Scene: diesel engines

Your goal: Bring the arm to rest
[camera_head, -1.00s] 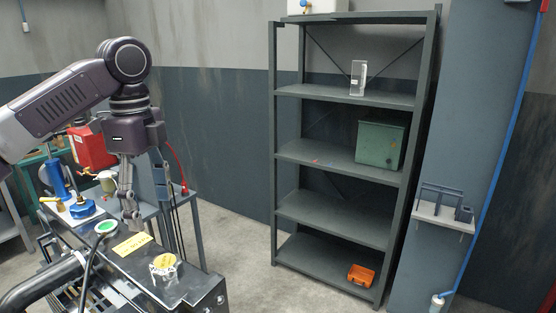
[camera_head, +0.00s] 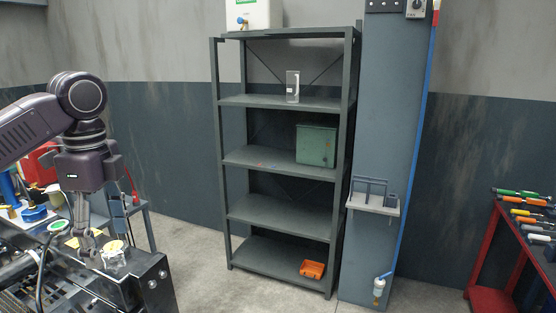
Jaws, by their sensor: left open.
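My left arm comes in from the left in the head view. Its gripper (camera_head: 88,243) points down, open and with nothing seen between its fingers. It hangs over or just beside the dark engine top at the lower left, close to a yellow-topped cap (camera_head: 115,247). I cannot tell whether it touches anything there. My right arm and gripper are not in view.
A dark metal shelf (camera_head: 285,210) holds a green box (camera_head: 316,146) and an orange case (camera_head: 312,269). A grey column (camera_head: 385,130) with a small ledge stands right of it. A red tool cart (camera_head: 488,262) is at the far right. The floor between is clear.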

